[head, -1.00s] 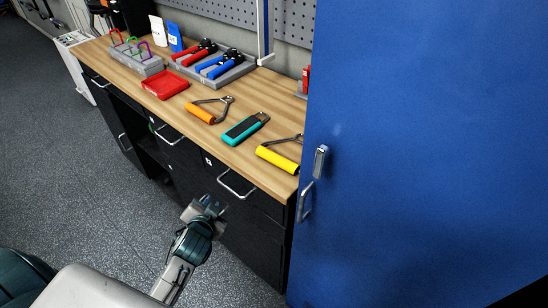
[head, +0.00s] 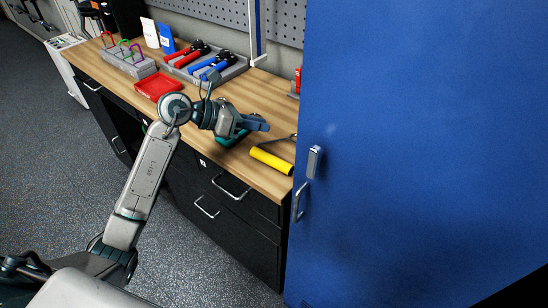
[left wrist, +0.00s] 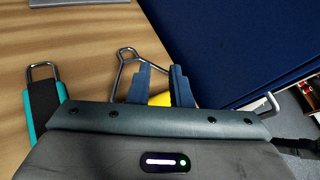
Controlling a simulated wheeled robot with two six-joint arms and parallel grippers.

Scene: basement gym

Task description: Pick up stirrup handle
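A stirrup handle with a yellow grip (head: 271,160) and a grey metal frame lies on the wooden bench top near its right end, beside the blue cabinet. My left gripper (head: 264,124) is above the bench, just behind and left of this handle. In the left wrist view the blue fingers (left wrist: 163,84) are apart, with part of the yellow grip (left wrist: 160,99) visible between them; whether they touch it I cannot tell. A teal handle (head: 231,139) lies partly hidden under my gripper. The orange stirrup handle is hidden behind my left arm. My right gripper is out of view.
The tall blue cabinet (head: 420,130) closes off the right end of the bench (head: 262,95). A red tray (head: 158,86), a grey tray (head: 225,74) with red and blue handled tools, and a rack of coloured loops (head: 128,62) stand farther left.

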